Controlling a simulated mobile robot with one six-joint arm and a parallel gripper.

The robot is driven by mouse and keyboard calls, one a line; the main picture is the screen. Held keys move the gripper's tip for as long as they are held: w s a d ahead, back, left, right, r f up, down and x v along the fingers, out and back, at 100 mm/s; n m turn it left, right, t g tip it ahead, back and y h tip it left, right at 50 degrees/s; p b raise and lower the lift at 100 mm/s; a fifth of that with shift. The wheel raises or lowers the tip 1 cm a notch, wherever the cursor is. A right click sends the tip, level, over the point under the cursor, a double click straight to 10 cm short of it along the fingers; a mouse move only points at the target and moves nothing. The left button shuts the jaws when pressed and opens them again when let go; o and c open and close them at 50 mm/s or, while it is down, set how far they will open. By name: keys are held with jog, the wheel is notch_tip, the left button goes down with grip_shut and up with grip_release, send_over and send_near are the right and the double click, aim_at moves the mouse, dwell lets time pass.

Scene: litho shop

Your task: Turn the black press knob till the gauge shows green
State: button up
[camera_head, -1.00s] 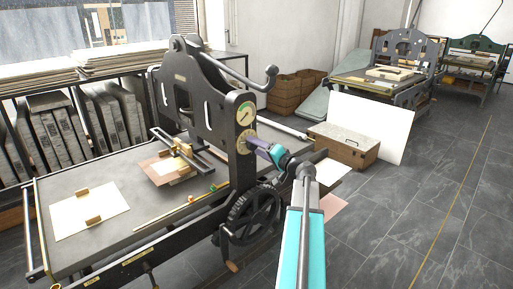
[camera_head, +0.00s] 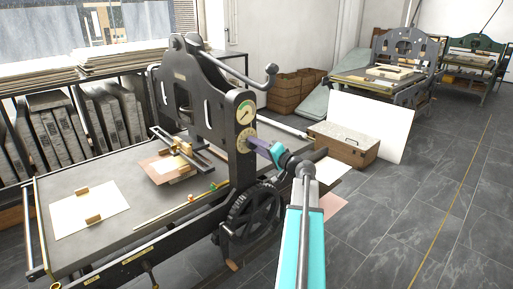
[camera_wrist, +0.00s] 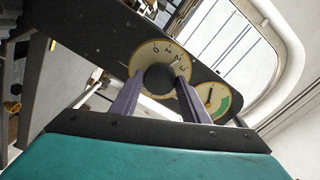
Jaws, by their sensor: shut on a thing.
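The black press knob (camera_wrist: 159,79) sits at the centre of a cream, numbered dial (camera_wrist: 138,70) on the dark press frame. My gripper (camera_wrist: 156,84) has its two purple fingers on either side of the knob, shut on it. In the head view my gripper (camera_head: 254,144) reaches the dial (camera_head: 243,139) from the right and hides the knob. The round gauge (camera_head: 245,114) is just above the dial, with a green band on its face. The gauge also shows in the wrist view (camera_wrist: 208,100); its needle looks outside the green, though it is small.
The black handwheel (camera_head: 250,213) is below my gripper, and a lever with a ball end (camera_head: 271,70) juts out above. The press bed (camera_head: 110,180) holds paper and a small block. A wooden chest (camera_head: 343,146) stands on the floor to the right. The floor at right is clear.

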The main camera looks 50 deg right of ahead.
jog(key=m+p, duration=0.9)
jog(key=m, duration=1.4)
jog(key=shift+p, duration=0.4)
jog(key=o, duration=1.1)
jog(key=shift+c, duration=0.2)
